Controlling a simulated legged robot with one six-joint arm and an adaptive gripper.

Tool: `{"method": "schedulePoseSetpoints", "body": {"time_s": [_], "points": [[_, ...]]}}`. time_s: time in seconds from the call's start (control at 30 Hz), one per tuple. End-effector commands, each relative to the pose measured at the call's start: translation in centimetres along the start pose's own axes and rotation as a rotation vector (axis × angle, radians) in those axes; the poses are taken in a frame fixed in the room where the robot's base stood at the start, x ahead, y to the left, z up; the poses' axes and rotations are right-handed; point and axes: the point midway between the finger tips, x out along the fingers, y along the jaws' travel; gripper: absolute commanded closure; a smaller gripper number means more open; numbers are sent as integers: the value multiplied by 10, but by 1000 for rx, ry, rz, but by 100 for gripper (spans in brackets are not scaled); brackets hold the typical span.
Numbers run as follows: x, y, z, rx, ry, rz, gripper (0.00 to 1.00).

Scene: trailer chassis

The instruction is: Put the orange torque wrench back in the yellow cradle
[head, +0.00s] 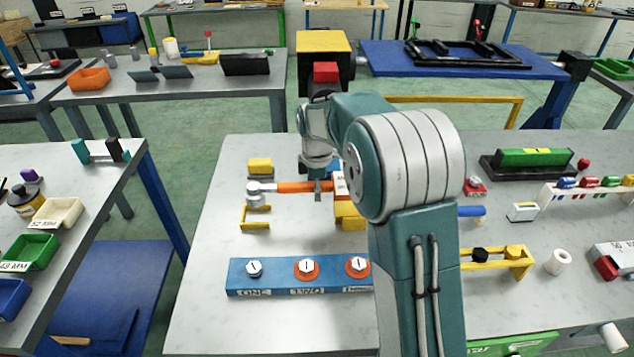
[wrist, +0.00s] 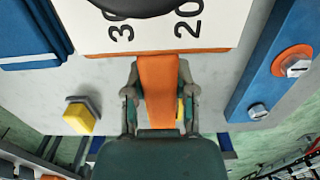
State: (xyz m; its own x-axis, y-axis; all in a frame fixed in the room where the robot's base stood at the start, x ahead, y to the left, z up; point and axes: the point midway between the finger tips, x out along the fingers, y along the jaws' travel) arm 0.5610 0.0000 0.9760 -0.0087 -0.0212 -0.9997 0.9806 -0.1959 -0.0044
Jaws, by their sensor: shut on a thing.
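The orange torque wrench (head: 300,187) lies sideways in the head view, its silver head at the left end and its right end hidden behind my arm. My gripper (head: 318,190) comes down on it from above. In the wrist view my gripper (wrist: 158,95) is shut on the orange handle (wrist: 158,80), with a finger on each side. The yellow cradle (head: 255,218) shows as a left bracket near the wrench's head and a yellow part further right below the handle. I cannot tell whether the wrench touches the cradle.
A blue block (head: 300,277) with several bolts stands in front of the wrench. A small yellow block (head: 260,167) sits behind its head. A white dial plate (wrist: 155,30) with numbers is near the fingers. Bare tabletop (head: 205,310) lies at the front left.

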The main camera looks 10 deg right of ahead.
Motion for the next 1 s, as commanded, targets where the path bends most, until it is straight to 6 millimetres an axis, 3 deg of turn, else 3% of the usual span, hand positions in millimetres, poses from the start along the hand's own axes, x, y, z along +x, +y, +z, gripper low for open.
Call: {"method": "schedulePoseSetpoints", "body": {"time_s": [0.6,1.0], "points": [[48,1,-1,0,0,2,100],[58,1,-1,0,1,4,100]]}}
